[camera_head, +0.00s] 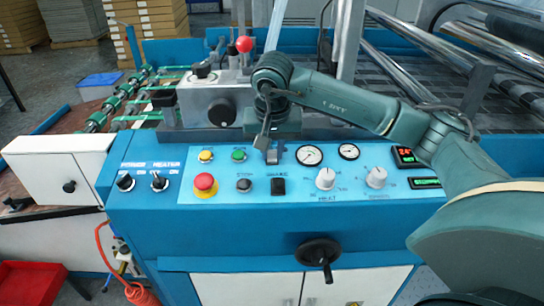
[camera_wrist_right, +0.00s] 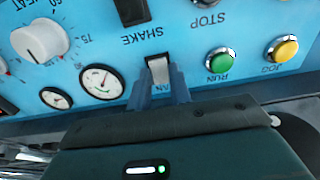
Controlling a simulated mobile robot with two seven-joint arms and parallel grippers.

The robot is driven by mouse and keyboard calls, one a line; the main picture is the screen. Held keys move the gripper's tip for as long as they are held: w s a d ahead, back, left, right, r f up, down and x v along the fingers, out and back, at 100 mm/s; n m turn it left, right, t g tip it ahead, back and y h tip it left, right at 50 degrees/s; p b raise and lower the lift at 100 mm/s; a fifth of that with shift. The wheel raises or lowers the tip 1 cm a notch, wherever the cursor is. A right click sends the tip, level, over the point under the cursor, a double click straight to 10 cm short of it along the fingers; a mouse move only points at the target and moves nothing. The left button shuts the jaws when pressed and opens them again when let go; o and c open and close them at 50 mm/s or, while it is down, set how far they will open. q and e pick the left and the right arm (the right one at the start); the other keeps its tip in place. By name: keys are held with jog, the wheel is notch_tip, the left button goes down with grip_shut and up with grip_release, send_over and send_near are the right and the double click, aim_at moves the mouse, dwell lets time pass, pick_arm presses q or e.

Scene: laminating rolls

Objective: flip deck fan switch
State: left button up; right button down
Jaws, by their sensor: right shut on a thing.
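The fan switch (camera_wrist_right: 158,70) is a small light-grey rocker in a dark frame on the blue panel. The letters "AN" show just below it in the right wrist view. My right gripper (camera_wrist_right: 165,85) is shut on this switch, with one blue-grey finger on each side. In the head view my right gripper (camera_head: 267,144) points down at the panel's upper middle, left of the white gauges. There the switch (camera_head: 273,157) is only partly visible beside the fingers. My left gripper is not in view.
The black shake switch (camera_head: 278,186) lies close by. The green run button (camera_head: 239,155) and yellow jog button (camera_head: 206,156) are to the left. The red emergency button (camera_head: 205,184) and white dials (camera_head: 326,178) share the panel. A red-knobbed lever (camera_head: 244,45) stands behind, near my right arm.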

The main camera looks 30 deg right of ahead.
jog(key=shift+s+t+h+b, duration=0.15)
jog(key=shift+t+h+b, duration=0.35)
jog(key=shift+t+b, duration=0.25)
jog(key=c, duration=1.3)
grip_release()
jog(key=shift+a, duration=0.1)
jog(key=p+v, duration=0.1)
jog(key=v, duration=1.2)
jog(key=shift+p, duration=0.3)
